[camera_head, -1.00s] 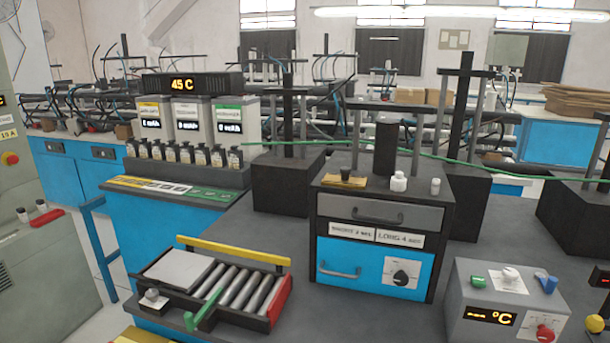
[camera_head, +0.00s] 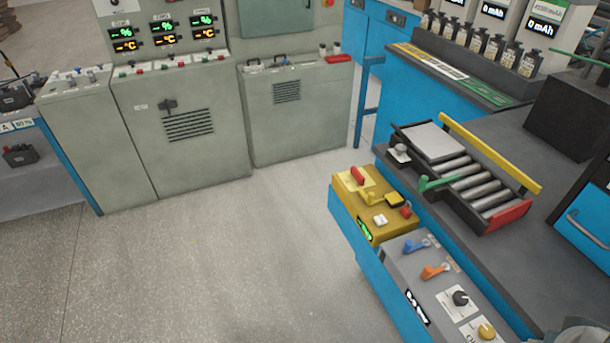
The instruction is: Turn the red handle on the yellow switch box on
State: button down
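The yellow switch box (camera_head: 352,208) sits at the left end of a low ledge at the front of the blue bench. A short red handle (camera_head: 357,175) stands at its back left on a yellow plate. A yellow lever, a white button block and a second small red part (camera_head: 406,211) are also on its top. A green-lit display is on its front face. I cannot tell the handle's on or off position. My gripper is not in view.
A grey control box (camera_head: 440,275) with blue and orange levers adjoins the yellow box on the right. A roller tray (camera_head: 470,180) is on the bench behind. Grey cabinets (camera_head: 185,130) line the back left. The floor (camera_head: 220,250) in front is clear.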

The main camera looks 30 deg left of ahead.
aim_at(355, 172)
jog(key=u, duration=1.05)
jog(key=i+j, duration=0.15)
jog(key=i, duration=0.3)
jog(key=i+j, duration=0.15)
jog(key=i, duration=0.25)
jog(key=i+j, duration=0.15)
jog(key=i, duration=0.3)
